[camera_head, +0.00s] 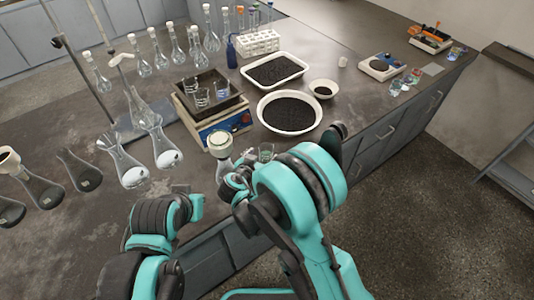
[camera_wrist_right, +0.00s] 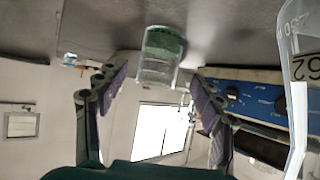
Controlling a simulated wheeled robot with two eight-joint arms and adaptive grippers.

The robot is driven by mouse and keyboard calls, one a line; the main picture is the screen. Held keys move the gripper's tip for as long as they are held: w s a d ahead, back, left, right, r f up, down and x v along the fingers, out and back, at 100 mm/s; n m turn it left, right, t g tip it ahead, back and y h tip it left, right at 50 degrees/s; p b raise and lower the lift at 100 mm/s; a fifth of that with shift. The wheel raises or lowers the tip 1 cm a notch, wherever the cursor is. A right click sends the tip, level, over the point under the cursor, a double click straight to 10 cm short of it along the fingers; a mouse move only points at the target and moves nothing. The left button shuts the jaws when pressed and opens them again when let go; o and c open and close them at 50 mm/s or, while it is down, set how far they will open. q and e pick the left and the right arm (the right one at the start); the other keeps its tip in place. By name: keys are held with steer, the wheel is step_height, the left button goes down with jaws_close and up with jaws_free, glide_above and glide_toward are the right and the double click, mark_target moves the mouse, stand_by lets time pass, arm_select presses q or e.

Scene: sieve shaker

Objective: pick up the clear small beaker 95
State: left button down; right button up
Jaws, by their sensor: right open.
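A small clear beaker (camera_head: 266,151) stands near the front edge of the bench, just past my right gripper (camera_head: 245,162). In the right wrist view, which looks upside down, the beaker (camera_wrist_right: 160,58) shows greenish and clear, and I cannot read a number on it. The two fingers of my right gripper (camera_wrist_right: 157,95) are spread wide on either side of the beaker's line, with nothing between them. The beaker appears a little beyond the fingertips. My right arm hides part of the gripper in the head view. My left gripper is not visible.
A capped flask (camera_head: 220,146) stands close left of my right gripper. Behind it is a blue device (camera_head: 222,129) bearing a dark tray with beakers. A round white bowl of dark grains (camera_head: 262,103) lies behind the beaker. Several flasks stand at left.

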mark_target(268, 149)
steer(key=shift+w+f, duration=0.25)
steer(key=b+x, duration=0.1)
steer(key=x, duration=0.1)
steer(key=shift+w+d+f, duration=0.1)
steer(key=shift+w+d, duration=0.15)
steer(key=shift+w, duration=0.05)
steer(key=b+x, duration=0.1)
steer(key=x, duration=0.3)
steer(key=shift+w+d+b, duration=0.25)
steer(key=shift+w+b, duration=0.1)
steer(key=shift+b, duration=0.05)
steer(key=shift+c, duration=0.3)
steer(key=c, duration=1.4)
